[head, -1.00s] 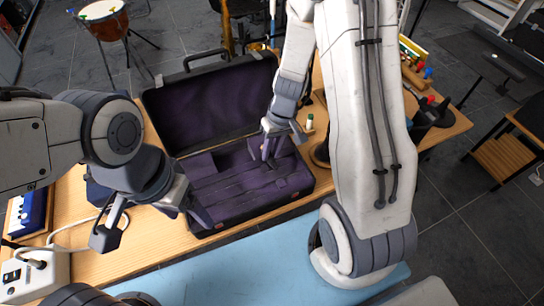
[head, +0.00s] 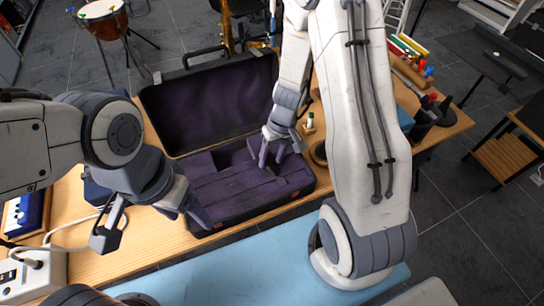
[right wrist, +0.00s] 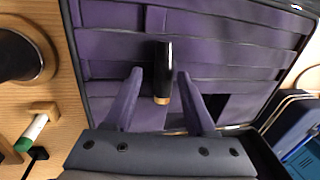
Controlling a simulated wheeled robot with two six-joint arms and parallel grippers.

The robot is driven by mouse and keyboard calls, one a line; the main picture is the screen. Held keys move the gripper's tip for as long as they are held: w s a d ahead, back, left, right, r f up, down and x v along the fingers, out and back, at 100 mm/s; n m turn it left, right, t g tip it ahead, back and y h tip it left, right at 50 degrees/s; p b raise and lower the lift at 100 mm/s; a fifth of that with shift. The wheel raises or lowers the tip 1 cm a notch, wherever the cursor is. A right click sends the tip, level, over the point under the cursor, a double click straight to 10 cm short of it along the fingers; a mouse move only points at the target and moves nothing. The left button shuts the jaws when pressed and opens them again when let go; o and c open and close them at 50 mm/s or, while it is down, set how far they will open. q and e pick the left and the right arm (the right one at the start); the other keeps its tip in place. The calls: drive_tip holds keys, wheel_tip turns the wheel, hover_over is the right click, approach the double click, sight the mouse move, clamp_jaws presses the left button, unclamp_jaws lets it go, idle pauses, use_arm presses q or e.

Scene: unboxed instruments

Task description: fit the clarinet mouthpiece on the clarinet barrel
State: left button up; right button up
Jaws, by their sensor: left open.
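A short black piece with a tan band at its near end, apparently the clarinet mouthpiece (right wrist: 163,65), lies in the purple-lined case. My right gripper (right wrist: 160,74) is open, with a finger on each side of the piece and a visible gap to both. In the head view my right gripper (head: 271,158) is low over the case bottom, and the piece cannot be made out there. My left gripper (head: 150,224) is open and empty at the case's front left corner. I cannot make out the clarinet barrel in either view.
The open instrument case (head: 268,204) stands on the wooden table (head: 150,254), its lid raised at the back. A small white tube with a green cap (head: 309,122) stands right of the case. A power strip (head: 35,275) with cables lies at the left. A blue mat (head: 250,266) is in front.

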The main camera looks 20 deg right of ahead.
drive_tip(key=shift+r+p, duration=0.45)
drive_tip(key=shift+p, duration=0.05)
drive_tip(key=v, duration=1.1)
drive_tip(key=s+a+r+n, duration=0.3)
drive_tip(key=s+a+r, duration=0.35)
drive_tip(key=a, duration=0.45)
drive_tip(key=s+a+r+n, duration=0.1)
drive_tip(key=s+a, duration=0.1)
drive_tip(key=s, duration=0.3)
drive_tip(key=s+a+r+n+h, duration=0.1)
drive_tip(key=s+a+r+n, duration=0.1)
drive_tip(key=s, duration=0.4)
drive_tip(key=shift+s+r+n+p, duration=0.15)
drive_tip(key=shift+s+n+p, duration=0.2)
drive_tip(key=shift+p, duration=0.1)
drive_tip(key=shift+a, duration=0.1)
